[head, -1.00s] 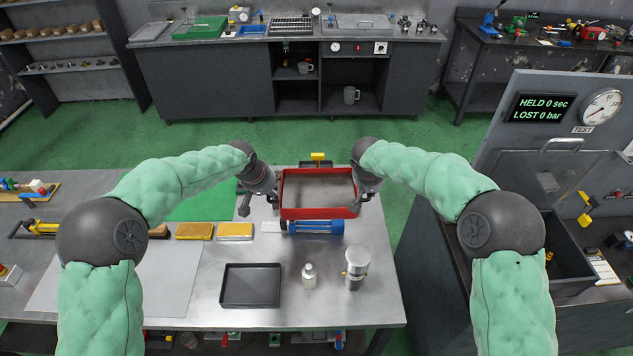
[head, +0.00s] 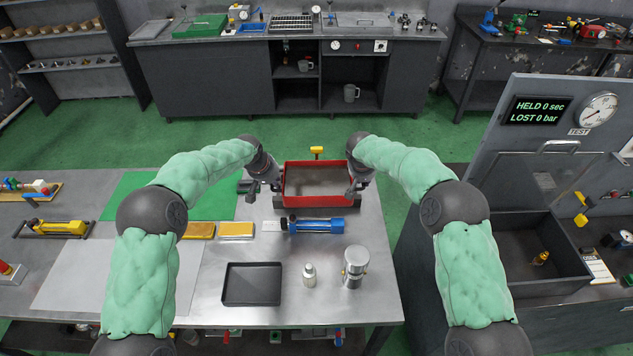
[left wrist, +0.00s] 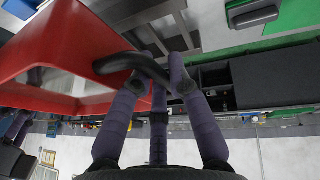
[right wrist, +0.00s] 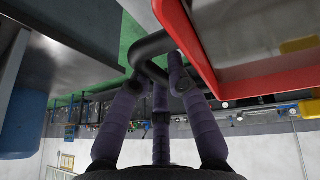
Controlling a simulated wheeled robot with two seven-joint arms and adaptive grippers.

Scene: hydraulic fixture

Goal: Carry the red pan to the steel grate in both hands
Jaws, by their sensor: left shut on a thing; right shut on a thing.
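The red pan (head: 318,199) is between my two grippers at the far end of the near bench, with a grey inside. My left gripper (head: 268,176) is shut on the pan's left handle; that dark bar handle (left wrist: 128,64) shows between the fingers in the left wrist view. My right gripper (head: 356,178) is shut on the right handle; the dark handle (right wrist: 150,50) shows in the right wrist view. The pan looks about level; I cannot tell its height above the bench. The steel grate (head: 291,24) lies on the back counter, beyond the pan.
A yellow-topped part (head: 317,150) stands just beyond the pan. A blue cylinder (head: 318,225) lies on the near side. Green floor (head: 300,132) separates bench and back counter.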

